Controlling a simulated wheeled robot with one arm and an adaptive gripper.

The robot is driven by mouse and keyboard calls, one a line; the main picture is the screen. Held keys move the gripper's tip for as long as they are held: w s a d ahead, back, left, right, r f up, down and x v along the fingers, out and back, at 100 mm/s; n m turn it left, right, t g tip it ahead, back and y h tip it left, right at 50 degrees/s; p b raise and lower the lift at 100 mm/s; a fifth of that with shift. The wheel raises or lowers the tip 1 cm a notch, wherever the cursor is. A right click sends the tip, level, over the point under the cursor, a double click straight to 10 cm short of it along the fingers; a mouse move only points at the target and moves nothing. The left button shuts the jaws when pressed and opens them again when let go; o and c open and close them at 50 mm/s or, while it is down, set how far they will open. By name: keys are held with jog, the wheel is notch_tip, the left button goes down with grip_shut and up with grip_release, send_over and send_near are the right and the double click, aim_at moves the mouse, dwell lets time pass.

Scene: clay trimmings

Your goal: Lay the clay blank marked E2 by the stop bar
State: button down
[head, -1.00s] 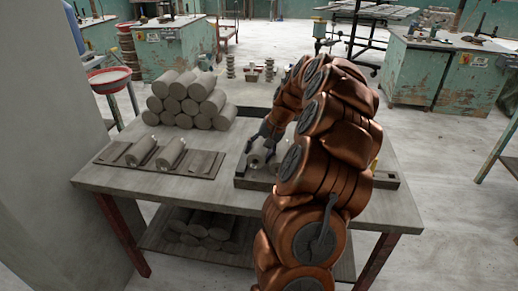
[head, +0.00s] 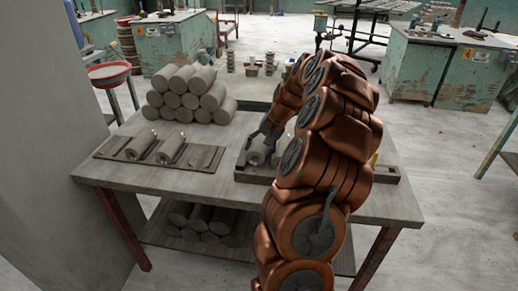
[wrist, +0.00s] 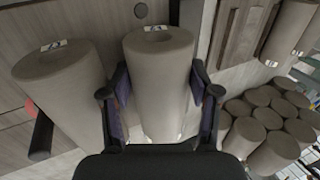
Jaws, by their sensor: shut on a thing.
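My gripper (wrist: 160,105) is shut on a grey clay cylinder (wrist: 160,75), one finger on each side of it. This held blank (head: 257,155) also shows in the head view, at the left part of the long tray (head: 245,177) on the right of the table. My arm hides much of the tray, and I cannot clearly make out the stop bar.
A flat rack (head: 112,157) at the left of the table holds two more blanks (head: 141,145) (head: 171,149). A stacked pile of blanks (head: 190,95) stands behind it. More lie on the lower shelf (head: 160,233). The table between rack and tray is clear.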

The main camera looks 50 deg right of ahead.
jog(key=shift+s+f, duration=0.1)
jog(key=shift+f, duration=0.35)
dwell(0.4)
jog(key=shift+c, duration=1)
grip_release()
jog(key=shift+d, duration=0.1)
jog(key=v, duration=1.2)
